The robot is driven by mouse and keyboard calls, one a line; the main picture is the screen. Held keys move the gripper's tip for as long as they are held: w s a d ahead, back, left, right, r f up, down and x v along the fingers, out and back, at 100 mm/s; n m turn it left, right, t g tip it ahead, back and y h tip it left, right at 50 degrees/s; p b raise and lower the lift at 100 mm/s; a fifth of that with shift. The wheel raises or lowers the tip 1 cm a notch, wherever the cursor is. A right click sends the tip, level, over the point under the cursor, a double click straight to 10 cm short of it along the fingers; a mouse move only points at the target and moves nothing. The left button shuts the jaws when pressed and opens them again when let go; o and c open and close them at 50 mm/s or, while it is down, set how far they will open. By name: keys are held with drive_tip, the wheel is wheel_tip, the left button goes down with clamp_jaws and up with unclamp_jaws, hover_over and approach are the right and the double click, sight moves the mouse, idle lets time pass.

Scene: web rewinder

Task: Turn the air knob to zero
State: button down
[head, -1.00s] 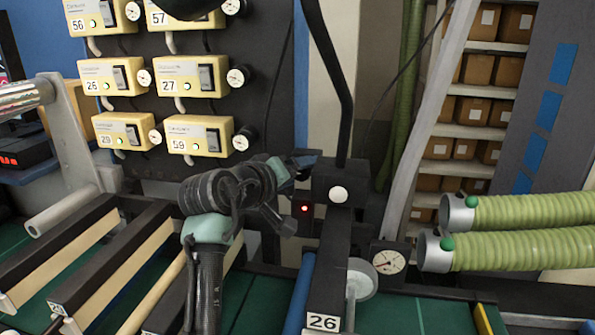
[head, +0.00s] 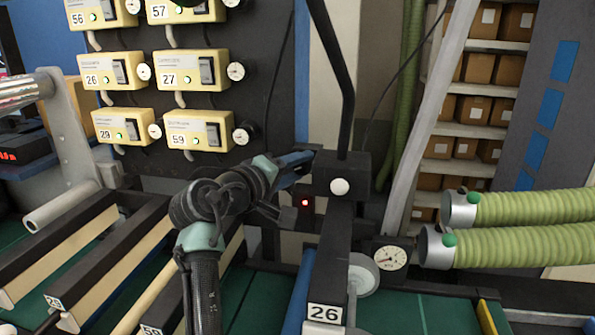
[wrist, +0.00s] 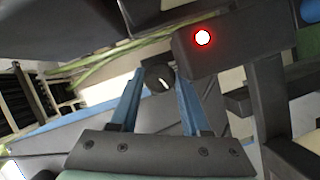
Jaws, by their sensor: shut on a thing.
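The air knob (wrist: 160,79) is a small dark round knob with a white pointer line, seen in the wrist view between the blue fingertips. My gripper (wrist: 159,77) is shut on it, one finger on each side. The white line is tilted, not straight along the fingers. In the head view my gripper (head: 312,165) reaches the left side of a dark block on the post, and the knob is hidden there. A round dial gauge (head: 390,257) with a white face stands right of the post; its reading is too small to tell.
A dark box with a lit red lamp (head: 304,202) sits just below my gripper; the lamp also shows close by in the wrist view (wrist: 203,37). The dark post (head: 326,270) labelled 26 stands in front. Green hoses (head: 520,225) lie at right, yellow control boxes (head: 197,70) at upper left.

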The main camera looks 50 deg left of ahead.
drive_tip(key=shift+c, duration=1.8)
unclamp_jaws()
drive_tip(key=b+v, duration=0.5)
drive_tip(key=v, duration=0.8)
